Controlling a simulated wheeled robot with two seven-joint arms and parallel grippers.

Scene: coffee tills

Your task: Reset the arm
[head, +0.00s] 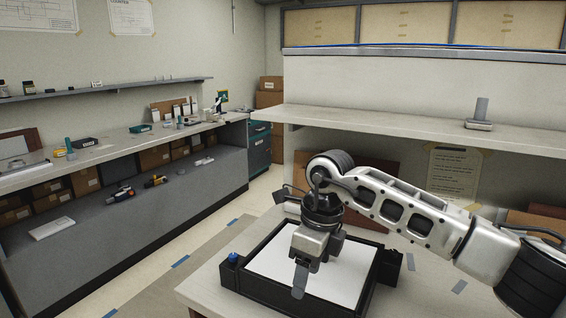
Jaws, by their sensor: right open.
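My right arm comes in from the right, bends at a black elbow-like joint and points downward. My right gripper (300,279) is open and empty, over a black-framed tray (237,290) with a white flat inside. The fingers hang over the tray's front part; whether they touch it I cannot tell. My left gripper is not in view.
The tray stands on a pale table (424,292). A raised shelf (390,123) with a small grey stand (480,115) runs behind my arm. A long counter (105,150) with small items lines the left wall. Open floor (228,215) lies between.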

